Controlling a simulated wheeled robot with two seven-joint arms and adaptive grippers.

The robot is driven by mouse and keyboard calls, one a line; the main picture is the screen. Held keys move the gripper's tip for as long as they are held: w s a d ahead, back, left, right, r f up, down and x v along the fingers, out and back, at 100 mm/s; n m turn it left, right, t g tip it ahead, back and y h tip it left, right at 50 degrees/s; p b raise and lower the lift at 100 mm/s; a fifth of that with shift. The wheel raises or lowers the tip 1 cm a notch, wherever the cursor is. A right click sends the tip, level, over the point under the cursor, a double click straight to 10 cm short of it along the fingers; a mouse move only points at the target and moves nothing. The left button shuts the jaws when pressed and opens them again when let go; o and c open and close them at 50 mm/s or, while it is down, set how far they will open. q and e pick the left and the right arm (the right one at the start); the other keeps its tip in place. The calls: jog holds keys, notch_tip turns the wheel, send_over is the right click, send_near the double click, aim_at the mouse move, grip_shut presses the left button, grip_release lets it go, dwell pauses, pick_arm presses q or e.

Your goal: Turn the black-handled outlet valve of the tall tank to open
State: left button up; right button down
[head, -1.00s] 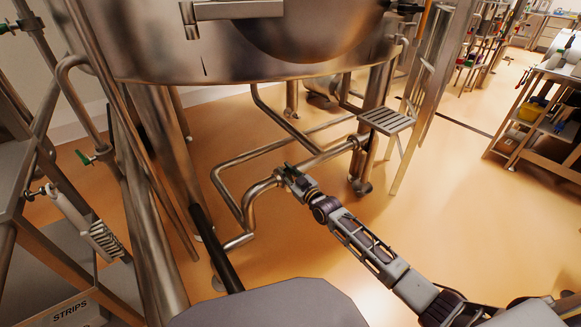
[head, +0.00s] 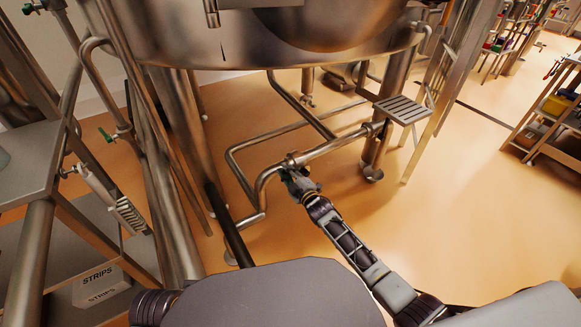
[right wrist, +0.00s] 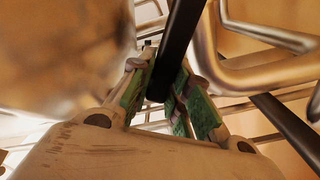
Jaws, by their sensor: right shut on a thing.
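The tall steel tank (head: 280,45) stands on legs at the top of the head view. Below it a steel outlet pipe runs across, with the valve (head: 293,160) at its near end. My right gripper (head: 297,181) is at this valve, just below and in front of the pipe. In the right wrist view the black handle (right wrist: 178,42) runs between the green-padded fingers of my right gripper (right wrist: 165,92), which is shut on it. The handle is mostly hidden by the gripper in the head view, so its exact angle is hard to tell. My left gripper is out of view.
Bent steel pipes (head: 233,165) and a tank leg (head: 376,140) are close around the valve. A small step (head: 402,109) is to the right. Green-handled valves (head: 105,135) and a box marked STRIPS (head: 98,285) are at left. The orange floor (head: 450,200) is clear at right.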

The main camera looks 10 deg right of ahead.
pick_arm(q)
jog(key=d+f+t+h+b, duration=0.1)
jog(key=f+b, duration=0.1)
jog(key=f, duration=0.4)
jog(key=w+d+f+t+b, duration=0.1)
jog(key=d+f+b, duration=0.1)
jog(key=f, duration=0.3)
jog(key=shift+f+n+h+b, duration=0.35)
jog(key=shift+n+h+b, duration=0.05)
jog(key=shift+b, duration=0.3)
pick_arm(e)
notch_tip(320, 180, down, 8)
jog(key=s+a+n, duration=0.1)
jog(key=n, duration=0.7)
jog(key=shift+a, duration=0.25)
jog(key=c, duration=1.6)
grip_release()
jog(key=shift+o, duration=1.4)
jog(key=shift+w+a+f, duration=0.1)
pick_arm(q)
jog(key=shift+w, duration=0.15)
